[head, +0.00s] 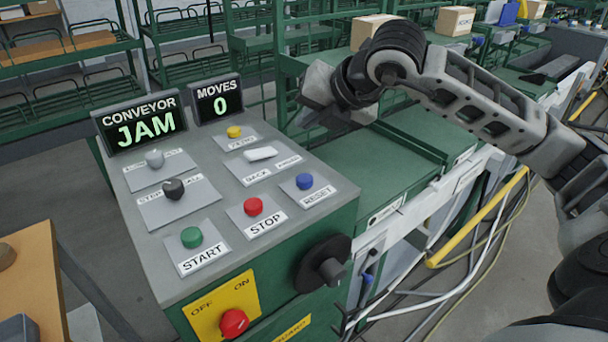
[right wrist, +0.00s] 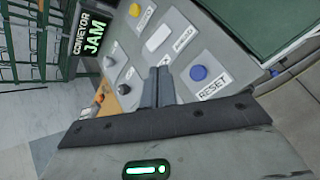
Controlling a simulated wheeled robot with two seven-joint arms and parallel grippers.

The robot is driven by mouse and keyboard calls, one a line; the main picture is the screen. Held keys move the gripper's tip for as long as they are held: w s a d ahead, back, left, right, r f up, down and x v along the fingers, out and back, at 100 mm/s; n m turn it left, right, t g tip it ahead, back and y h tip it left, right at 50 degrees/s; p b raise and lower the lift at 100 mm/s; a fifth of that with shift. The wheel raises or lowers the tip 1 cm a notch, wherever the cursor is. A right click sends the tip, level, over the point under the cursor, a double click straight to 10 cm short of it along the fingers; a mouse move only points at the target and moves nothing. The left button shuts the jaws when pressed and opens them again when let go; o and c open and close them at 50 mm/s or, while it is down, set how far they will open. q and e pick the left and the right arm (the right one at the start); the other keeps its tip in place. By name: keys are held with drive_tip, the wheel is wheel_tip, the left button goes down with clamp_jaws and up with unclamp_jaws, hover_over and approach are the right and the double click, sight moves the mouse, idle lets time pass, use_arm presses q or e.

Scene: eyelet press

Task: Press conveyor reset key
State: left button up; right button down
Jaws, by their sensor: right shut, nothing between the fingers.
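The reset key is a round blue button (head: 304,181) above a RESET label, at the right side of the grey control panel (head: 205,270). It also shows in the right wrist view as a blue button (right wrist: 198,73), just right of my fingers. My right gripper (head: 312,114) is up beyond the panel's right rear edge in the head view, apart from the button. In the right wrist view my right gripper (right wrist: 158,80) is shut and empty, its fingers held together over the panel. My left gripper is not in view.
Next to it are a red STOP button (head: 253,206), a green START button (head: 191,237) and a white rocker (head: 260,154). The display (head: 145,127) reads CONVEYOR JAM; the counter (head: 219,101) reads MOVES 0. A dark knob (head: 325,264) juts from the panel's front. A green conveyor (head: 385,175) lies right.

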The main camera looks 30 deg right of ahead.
sight(309, 181)
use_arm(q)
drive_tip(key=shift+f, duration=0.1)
use_arm(e)
drive_tip(key=shift+f, duration=0.1)
